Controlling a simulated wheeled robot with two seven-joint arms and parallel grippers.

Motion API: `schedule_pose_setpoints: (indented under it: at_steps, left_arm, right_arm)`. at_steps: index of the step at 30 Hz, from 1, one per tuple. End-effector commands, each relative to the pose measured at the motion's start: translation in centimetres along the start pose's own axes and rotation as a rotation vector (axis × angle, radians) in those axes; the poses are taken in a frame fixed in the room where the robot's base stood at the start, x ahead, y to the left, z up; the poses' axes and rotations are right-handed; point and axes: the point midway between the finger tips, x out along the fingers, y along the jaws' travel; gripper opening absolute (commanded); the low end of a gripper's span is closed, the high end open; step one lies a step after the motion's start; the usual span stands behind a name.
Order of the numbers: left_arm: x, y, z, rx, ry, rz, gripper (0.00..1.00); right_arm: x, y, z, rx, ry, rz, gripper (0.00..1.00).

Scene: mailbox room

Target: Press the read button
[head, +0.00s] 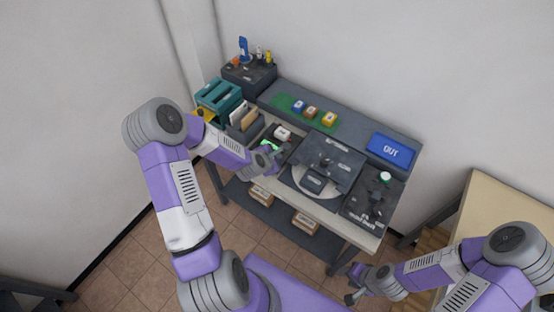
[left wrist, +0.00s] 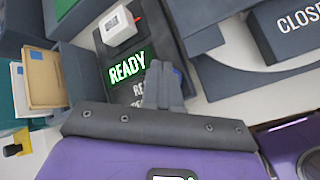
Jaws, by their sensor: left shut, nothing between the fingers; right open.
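A dark panel (left wrist: 112,72) with a lit green READY sign (left wrist: 127,66) lies under my left gripper (left wrist: 163,72). In the head view the green sign (head: 267,144) shows beside my left gripper (head: 281,149). The gripper's fingers are shut and empty, and reach over the panel just right of the sign. My right gripper (head: 352,283) is open, away from the bench at lower right.
A white box (left wrist: 117,26) with a red mark sits on the panel's far end. Envelopes (left wrist: 42,85) stand in a holder on the left. A round dark station (head: 322,165) lies to the right. A blue OUT tray (head: 391,150) is at the back right.

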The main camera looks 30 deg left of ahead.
Motion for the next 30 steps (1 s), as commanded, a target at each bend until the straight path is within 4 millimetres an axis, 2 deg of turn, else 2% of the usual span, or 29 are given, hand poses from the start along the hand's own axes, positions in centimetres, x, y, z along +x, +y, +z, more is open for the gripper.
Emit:
schedule_pose_setpoints:
  at_steps: [30]
  left_arm:
    - [0.65,-0.5,-0.51,-0.001,0.001,-0.001,0.0]
  right_arm:
    - [0.92,0.34,-0.04,0.0,0.0,0.0,0.43]
